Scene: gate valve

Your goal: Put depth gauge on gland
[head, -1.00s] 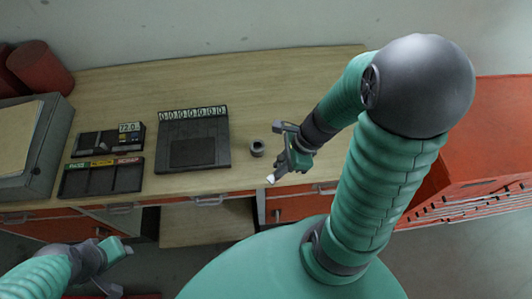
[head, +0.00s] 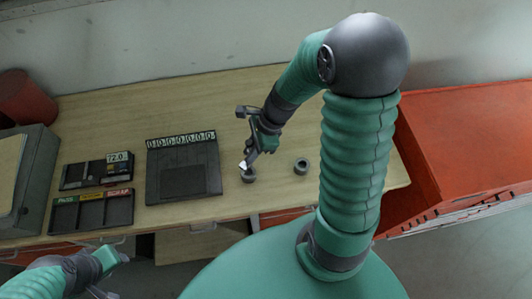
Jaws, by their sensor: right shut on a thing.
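My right gripper (head: 257,150) is over the bench, shut on a small dark piece that I take to be the depth gauge (head: 248,159). Its fingers hide most of this piece, and a pale tip shows at the lower end. The tip is at the upper left edge of a small grey ring (head: 249,177), probably the gland. I cannot tell whether they touch. A second, similar grey ring (head: 301,166) stands apart to the right. My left gripper (head: 112,264) is at the lower left, away from the rings; its jaws do not show clearly.
A dark tray with a row of number tiles (head: 183,168) lies left of the rings. Further left are a tray with a 72.0 display (head: 97,171) and a labelled sorting tray (head: 91,211). A red cabinet (head: 465,145) stands right. The rear of the bench (head: 190,105) is clear.

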